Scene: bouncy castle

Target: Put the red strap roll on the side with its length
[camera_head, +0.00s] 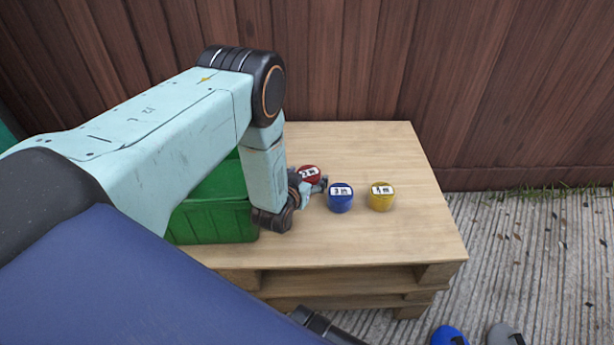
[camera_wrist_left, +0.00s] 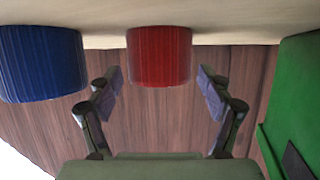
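The red strap roll (camera_head: 310,173) stands on the wooden pallet table (camera_head: 385,150), with a white label on top that seems to read 2 m. My left gripper (camera_head: 316,186) is low at the roll, partly hidden by its own wrist. In the left wrist view the red roll (camera_wrist_left: 160,57) sits between the open fingertips (camera_wrist_left: 160,85), with a gap on each side. A green crate (camera_head: 215,222) stands on the table left of the roll, partly covered by my left arm. My right gripper is not in view.
A blue roll (camera_head: 340,198) stands close to the right of my left gripper, and a yellow roll (camera_head: 381,196) stands farther right. Both carry white labels. The table's right part is clear. A wooden fence (camera_head: 480,80) rises behind. Blue and grey objects lie at bottom right.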

